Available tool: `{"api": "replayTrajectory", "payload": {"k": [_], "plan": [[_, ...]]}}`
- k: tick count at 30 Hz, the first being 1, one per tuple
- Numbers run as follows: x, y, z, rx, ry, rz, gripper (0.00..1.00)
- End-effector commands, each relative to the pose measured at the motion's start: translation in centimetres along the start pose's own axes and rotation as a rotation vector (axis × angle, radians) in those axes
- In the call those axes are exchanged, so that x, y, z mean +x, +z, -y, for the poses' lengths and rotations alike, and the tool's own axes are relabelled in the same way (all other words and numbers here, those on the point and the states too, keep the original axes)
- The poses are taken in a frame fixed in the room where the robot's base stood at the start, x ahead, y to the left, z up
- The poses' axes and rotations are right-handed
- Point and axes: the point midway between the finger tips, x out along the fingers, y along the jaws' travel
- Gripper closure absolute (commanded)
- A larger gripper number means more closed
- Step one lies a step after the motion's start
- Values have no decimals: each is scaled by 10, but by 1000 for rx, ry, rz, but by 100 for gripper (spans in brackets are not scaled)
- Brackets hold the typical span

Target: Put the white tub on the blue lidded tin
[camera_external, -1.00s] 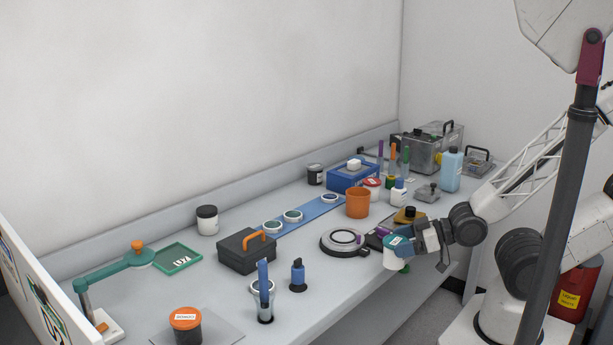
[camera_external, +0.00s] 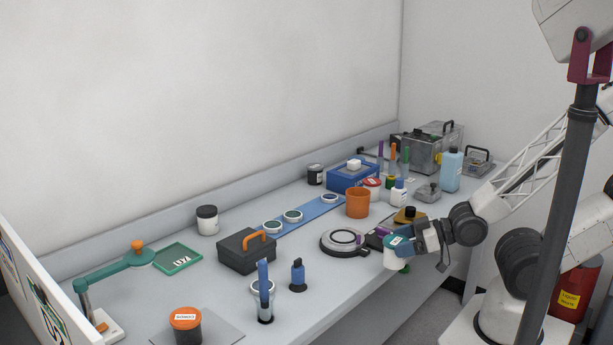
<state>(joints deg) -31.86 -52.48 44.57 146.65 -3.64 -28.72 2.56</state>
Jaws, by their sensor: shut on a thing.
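A white tub with a teal top (camera_external: 396,258) is at the front edge of the bench, right of centre. My gripper (camera_external: 412,246) reaches it from the right and is shut on it. The fingers partly hide the tub's right side, and I cannot tell whether its base touches the bench. A blue box-shaped tin (camera_external: 345,181) stands further back against the rear of the bench, with a small white block (camera_external: 354,164) on top. It is well apart from my gripper.
An orange cup (camera_external: 358,204), a red-topped white container (camera_external: 372,190) and a white bottle (camera_external: 398,191) stand before the blue tin. A round grey device (camera_external: 344,242) is left of the held tub. A yellow-black object (camera_external: 408,216) lies behind it.

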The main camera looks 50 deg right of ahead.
Motion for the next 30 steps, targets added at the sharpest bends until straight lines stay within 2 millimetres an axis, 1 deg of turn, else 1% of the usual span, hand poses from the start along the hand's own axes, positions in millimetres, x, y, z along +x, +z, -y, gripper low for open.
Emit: {"api": "replayTrajectory", "payload": {"k": [8,14,23,30], "plan": [[9,-12,-8,7,17,-1,49],[28,-34,-25,22,50,-2,49],[66,-77,-67,50,117,-4,49],[95,-108,-109,73,172,-5,49]]}}
